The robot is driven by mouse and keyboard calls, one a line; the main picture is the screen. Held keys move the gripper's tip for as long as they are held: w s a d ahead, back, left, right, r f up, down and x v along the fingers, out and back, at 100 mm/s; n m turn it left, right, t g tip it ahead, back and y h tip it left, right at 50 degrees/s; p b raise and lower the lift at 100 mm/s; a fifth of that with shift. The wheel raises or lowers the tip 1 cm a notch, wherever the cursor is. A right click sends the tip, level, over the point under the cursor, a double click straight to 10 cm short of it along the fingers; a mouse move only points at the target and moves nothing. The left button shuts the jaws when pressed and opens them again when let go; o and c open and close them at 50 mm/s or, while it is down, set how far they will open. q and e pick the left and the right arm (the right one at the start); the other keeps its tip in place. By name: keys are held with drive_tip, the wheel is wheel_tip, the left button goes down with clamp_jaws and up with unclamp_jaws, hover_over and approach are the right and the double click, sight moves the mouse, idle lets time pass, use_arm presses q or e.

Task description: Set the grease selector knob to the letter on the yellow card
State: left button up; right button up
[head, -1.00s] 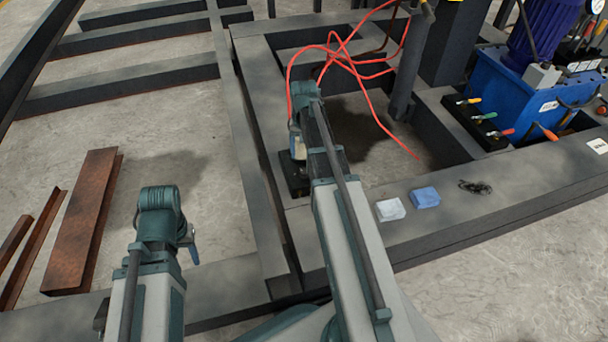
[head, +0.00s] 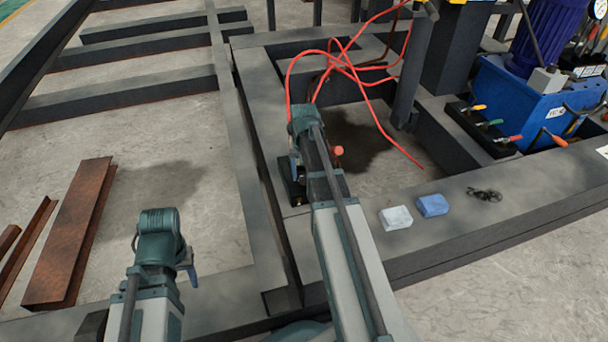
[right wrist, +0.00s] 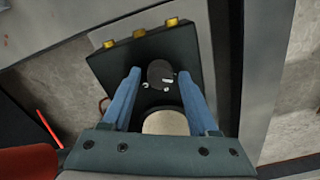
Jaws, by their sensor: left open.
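A dark box (right wrist: 195,62) with yellow fittings along one edge fills the middle of the right wrist view. On it is a black rounded knob (right wrist: 160,73) with small white marks that I cannot read. A cream disc (right wrist: 166,122) lies below it, partly hidden by my gripper. My right gripper (right wrist: 160,78) is open, its blue fingers on either side of the knob with gaps showing. In the head view the box (head: 292,185) is mostly hidden under my right arm. My left gripper (head: 191,272) is open and empty at lower left. A yellow patch (head: 457,2) is cut by the top edge; no letter is readable.
Red hoses (head: 345,65) loop behind my right arm. A white block (head: 396,218), a blue block (head: 432,205) and a dark tangle (head: 485,194) lie on the steel beam. A blue pump unit (head: 525,105) with levers stands at right. Rusty steel (head: 72,230) lies at left.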

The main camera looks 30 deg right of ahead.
clamp_jaws()
drive_tip(key=m, duration=0.5)
drive_tip(key=shift+m, duration=0.4)
drive_tip(key=m, duration=1.2)
drive_tip(key=shift+m, duration=0.4)
drive_tip(key=m, duration=0.5)
drive_tip(key=shift+m, duration=0.3)
